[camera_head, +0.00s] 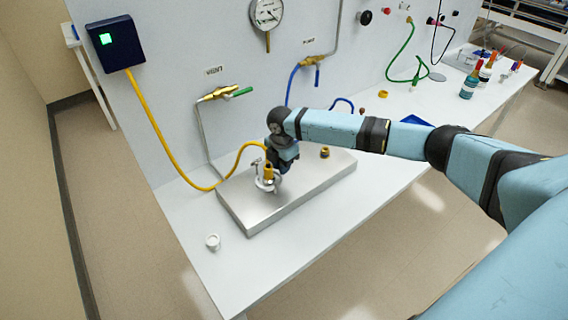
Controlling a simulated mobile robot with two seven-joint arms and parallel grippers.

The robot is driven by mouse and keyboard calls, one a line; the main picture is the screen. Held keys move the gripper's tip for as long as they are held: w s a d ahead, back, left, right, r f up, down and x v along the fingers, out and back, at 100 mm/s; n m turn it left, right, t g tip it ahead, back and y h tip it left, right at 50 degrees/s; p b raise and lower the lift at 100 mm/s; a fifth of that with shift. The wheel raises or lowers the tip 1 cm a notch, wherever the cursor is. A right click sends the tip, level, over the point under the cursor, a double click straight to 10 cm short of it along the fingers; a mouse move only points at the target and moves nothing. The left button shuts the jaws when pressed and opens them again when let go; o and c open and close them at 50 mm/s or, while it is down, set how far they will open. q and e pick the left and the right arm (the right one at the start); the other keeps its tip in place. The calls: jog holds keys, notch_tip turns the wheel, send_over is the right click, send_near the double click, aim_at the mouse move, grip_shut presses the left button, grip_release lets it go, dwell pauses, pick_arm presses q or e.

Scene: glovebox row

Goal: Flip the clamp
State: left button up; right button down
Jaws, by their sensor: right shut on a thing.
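My right gripper (270,172) points down over the metal plate, shut on the brass end fitting (268,172) of the yellow hose. The gripper's dark body hides the top of the fitting. A small silvery ring-shaped piece, seemingly the clamp (262,186), sits around or beside the foot of the fitting. It is too small to tell whether its lever is open or closed. The yellow hose (163,146) runs from a dark blue box on the wall panel down to the gripper. My left gripper is not in view.
The silver plate (315,186) lies on the white bench (330,225). A brass fitting (325,152) stands on it at right. A small white cup (212,242) is near the front edge. Valves and a gauge (267,13) are on the panel. Bottles (470,84) stand far right.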

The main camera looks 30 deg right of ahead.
jog(key=shift+w+a+n, duration=0.1)
jog(key=shift+w+n, duration=0.05)
jog(key=shift+n, duration=0.15)
jog(key=c, duration=1.1)
grip_release()
jog(key=shift+o, duration=0.2)
jog(key=shift+r, duration=0.1)
notch_tip(320, 180, up, 14)
jog(key=b, duration=0.1)
